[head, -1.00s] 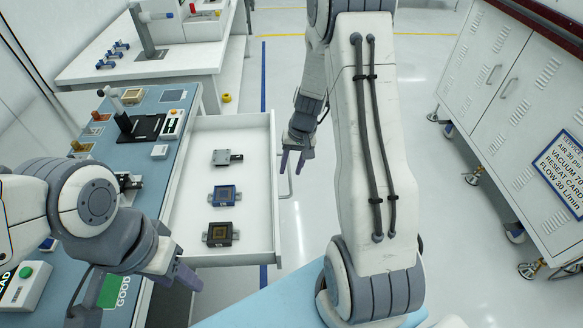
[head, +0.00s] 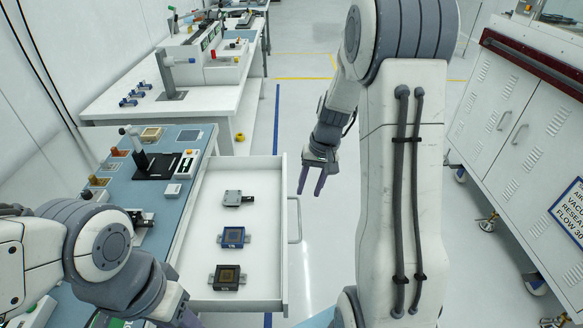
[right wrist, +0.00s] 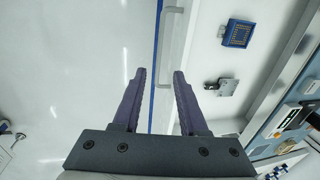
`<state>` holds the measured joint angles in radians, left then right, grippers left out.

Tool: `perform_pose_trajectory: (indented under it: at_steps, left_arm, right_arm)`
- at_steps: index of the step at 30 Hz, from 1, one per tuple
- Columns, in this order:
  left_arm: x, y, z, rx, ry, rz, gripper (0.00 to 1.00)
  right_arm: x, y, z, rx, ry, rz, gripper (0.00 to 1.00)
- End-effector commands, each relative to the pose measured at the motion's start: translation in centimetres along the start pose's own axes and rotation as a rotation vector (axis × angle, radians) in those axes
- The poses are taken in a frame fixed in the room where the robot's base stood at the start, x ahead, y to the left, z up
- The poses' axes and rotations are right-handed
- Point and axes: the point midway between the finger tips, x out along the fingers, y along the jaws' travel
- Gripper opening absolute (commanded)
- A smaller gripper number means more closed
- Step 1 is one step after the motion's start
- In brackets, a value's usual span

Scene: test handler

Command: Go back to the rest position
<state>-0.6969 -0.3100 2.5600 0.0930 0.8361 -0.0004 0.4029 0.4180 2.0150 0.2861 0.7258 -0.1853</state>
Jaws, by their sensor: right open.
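My right gripper (head: 311,186) hangs over the floor just right of the open drawer's handle. It is open and empty. Its two purple fingers (right wrist: 158,75) stand apart in the right wrist view, with only floor and the drawer edge beyond. My left arm comes in at the lower left over the bench. My left gripper (head: 188,318) is cut off by the bottom edge, so its jaws cannot be judged.
The open white drawer (head: 208,262) holds a grey fixture (head: 238,198), a blue socket (head: 233,237) and a dark socket (head: 227,277). The blue-topped bench (head: 185,200) is at left. A white cabinet (head: 500,120) stands right. Floor between is free.

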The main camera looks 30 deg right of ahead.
Motion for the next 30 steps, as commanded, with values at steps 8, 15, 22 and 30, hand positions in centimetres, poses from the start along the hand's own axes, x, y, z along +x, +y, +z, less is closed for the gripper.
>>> perform_pose_trajectory:
  at_steps: [8, 15, 22, 30]
  left_arm:
    - [-0.2, 0.0, 0.0, 0.0, 0.0, 0.0, 0.5]
    - [-1.3, 0.1, -0.1, 0.0, 0.0, 0.0, 0.5]
    - [-2.4, 0.2, -0.1, 0.0, 0.0, 0.0, 0.5]
    - [-3.3, 0.2, -0.2, 0.0, 0.0, 0.0, 0.5]
  right_arm:
    - [-0.5, -1.6, 0.8, -0.04, -0.005, 0.003, 0.42]
    - [-3.4, -10.6, 8.3, -0.324, -0.037, 0.027, 0.42]
    - [-6.2, -15.8, 19.0, -0.649, -0.067, 0.053, 0.42]
    - [-8.2, -15.9, 28.8, -0.967, -0.085, 0.072, 0.42]
